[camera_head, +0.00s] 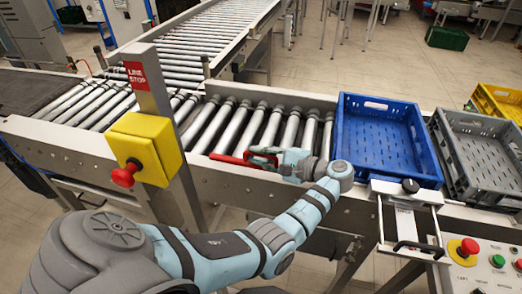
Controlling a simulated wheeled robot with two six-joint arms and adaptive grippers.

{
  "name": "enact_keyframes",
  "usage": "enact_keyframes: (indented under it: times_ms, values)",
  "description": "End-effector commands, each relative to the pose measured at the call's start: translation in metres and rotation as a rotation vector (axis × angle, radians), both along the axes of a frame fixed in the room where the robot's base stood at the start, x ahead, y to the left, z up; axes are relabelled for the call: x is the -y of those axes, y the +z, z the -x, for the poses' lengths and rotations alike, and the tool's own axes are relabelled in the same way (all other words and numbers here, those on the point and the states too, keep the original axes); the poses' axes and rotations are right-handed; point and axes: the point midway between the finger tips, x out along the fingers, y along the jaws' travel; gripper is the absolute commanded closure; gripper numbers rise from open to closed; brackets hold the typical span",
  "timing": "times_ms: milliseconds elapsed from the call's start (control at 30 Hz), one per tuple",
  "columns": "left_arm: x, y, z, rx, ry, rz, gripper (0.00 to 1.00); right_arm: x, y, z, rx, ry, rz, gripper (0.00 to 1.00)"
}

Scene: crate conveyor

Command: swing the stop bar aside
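The red stop bar (228,159) lies low along the near side rail of the roller conveyor, left of the blue crate. My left arm reaches in from the lower left, and its gripper (262,156) is at the right part of the bar. The gripper overlaps the bar in the picture and hides some of it. The fingers are small and seen from behind, so I cannot tell whether they are closed on the bar. My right gripper is out of view.
A blue crate (427,150) stands on the rollers just right of my gripper, with a grey crate (457,170) beyond it. A yellow stop box (148,140) with a red button is on a post at the left. Rollers (250,126) behind the bar are empty.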

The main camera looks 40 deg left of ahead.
Motion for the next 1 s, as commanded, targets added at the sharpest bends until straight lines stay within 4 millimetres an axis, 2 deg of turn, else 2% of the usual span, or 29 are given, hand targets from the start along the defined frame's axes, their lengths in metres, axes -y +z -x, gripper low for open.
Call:
enact_keyframes:
  times_ms: [267, 367, 600, 700, 833, 1000]
  values:
    - [0.004, 0.002, -0.002, 0.003, -0.003, 0.000, 0.81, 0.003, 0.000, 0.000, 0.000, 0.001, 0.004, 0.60]
    - [0.021, 0.005, -0.004, 0.002, -0.004, 0.001, 0.81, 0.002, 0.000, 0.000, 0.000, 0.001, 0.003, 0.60]
    - [0.086, 0.020, -0.014, 0.000, -0.005, 0.000, 0.81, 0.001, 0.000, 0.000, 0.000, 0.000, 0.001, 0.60]
    - [0.105, 0.024, -0.017, 0.000, -0.004, 0.000, 0.81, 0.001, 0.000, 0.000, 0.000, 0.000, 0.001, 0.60]
    - [0.116, 0.027, -0.018, 0.001, -0.001, -0.003, 0.81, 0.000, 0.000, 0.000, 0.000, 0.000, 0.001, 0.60]
    - [0.117, 0.027, -0.018, 0.002, -0.001, -0.002, 0.81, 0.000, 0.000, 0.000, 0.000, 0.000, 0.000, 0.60]
